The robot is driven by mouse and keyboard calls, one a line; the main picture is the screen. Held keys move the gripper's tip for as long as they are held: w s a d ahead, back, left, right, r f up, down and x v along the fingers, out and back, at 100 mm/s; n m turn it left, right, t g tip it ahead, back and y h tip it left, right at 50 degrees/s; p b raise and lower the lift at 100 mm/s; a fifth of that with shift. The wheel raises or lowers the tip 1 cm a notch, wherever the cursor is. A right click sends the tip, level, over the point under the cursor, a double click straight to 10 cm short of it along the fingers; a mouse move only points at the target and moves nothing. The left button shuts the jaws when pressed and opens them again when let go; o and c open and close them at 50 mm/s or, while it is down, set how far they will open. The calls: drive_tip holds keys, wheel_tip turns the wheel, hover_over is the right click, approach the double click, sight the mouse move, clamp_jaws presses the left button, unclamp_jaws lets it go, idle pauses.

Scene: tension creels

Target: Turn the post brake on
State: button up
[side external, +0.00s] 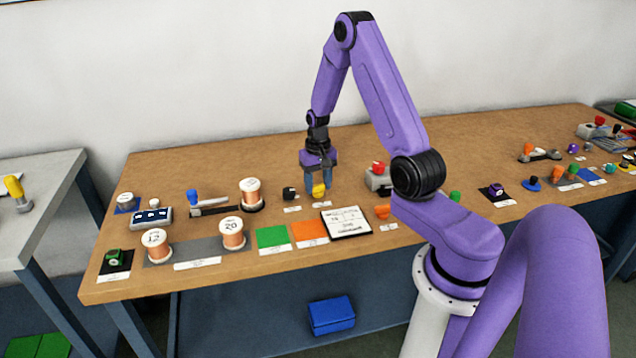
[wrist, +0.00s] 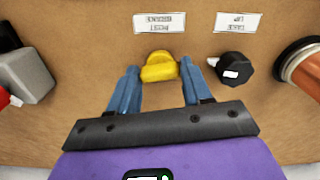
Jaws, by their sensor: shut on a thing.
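A yellow knob (side external: 319,191) sits on the wooden table, and it also shows in the wrist view (wrist: 160,67) with a white label (wrist: 159,23) beside it. The label's print appears upside down and I cannot read it surely. My gripper (side external: 318,187) points down over the knob, with its two blue fingers on either side. In the wrist view my gripper (wrist: 159,72) is shut on the yellow knob. The fingers partly hide the knob in the side view. I cannot tell its turn marks.
A black knob (wrist: 232,68) with a white pointer stands close by, with its own label (wrist: 237,22). A grey box with a red button (side external: 378,167) is on the other side. A copper spool (side external: 251,193), a white card (side external: 346,222) and coloured mats lie around. The table behind is clear.

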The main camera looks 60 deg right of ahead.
sight(318, 185)
drive_tip(key=shift+m, duration=0.6)
drive_tip(key=o, duration=1.1)
drive_tip(key=shift+c, duration=0.2)
wheel_tip(318, 185, up, 18)
drive_tip(key=shift+f, duration=0.25)
